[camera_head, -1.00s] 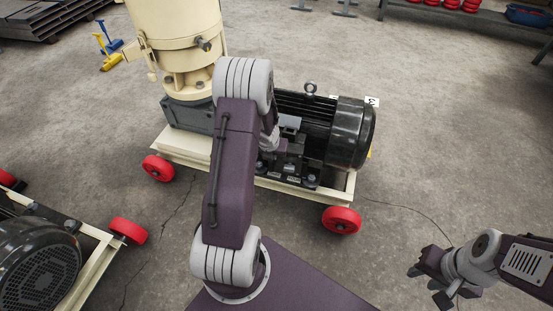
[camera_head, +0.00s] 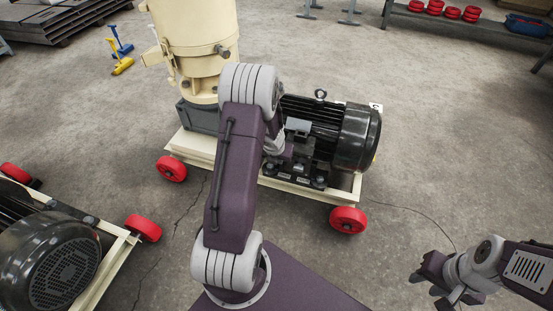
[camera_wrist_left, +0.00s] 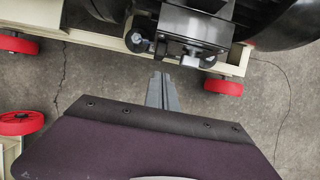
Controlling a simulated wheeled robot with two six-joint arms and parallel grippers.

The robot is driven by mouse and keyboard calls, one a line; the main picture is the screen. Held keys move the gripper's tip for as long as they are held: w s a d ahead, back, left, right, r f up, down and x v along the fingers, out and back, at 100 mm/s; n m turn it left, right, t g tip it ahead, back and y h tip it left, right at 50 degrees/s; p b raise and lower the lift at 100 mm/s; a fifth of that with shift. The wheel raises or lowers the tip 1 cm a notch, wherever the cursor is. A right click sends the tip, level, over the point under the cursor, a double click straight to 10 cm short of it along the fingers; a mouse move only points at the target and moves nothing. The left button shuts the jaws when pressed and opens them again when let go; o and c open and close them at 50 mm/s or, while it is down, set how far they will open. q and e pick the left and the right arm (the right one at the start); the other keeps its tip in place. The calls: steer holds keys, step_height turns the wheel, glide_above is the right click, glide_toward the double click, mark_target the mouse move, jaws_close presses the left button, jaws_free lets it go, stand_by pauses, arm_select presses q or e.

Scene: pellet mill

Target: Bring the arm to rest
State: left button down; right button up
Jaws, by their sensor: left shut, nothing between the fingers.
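My left arm (camera_head: 235,175) reaches forward over my base toward the cream pellet mill (camera_head: 195,40) and its black motor (camera_head: 358,135). In the head view, the arm and wrist hide most of the left gripper. In the left wrist view, the left gripper's fingers (camera_wrist_left: 162,92) are together and empty, in front of a dark block under the motor. I cannot tell how far they are from it. My right gripper (camera_head: 430,280) is at the lower right in the head view, open and empty above the bare floor.
The mill stands on a cream frame (camera_head: 335,190) with red wheels (camera_head: 348,219). A second motor unit (camera_head: 50,265) is close at the lower left. A shelf (camera_head: 480,30) stands at the back right. Floor right of the mill is clear.

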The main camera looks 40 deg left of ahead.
arm_select(q)
steer(key=p+v, duration=0.3)
steer(key=v, duration=0.3)
steer(key=shift+w+r, duration=0.15)
steer(key=shift+w, duration=0.05)
steer(key=shift+d, duration=0.15)
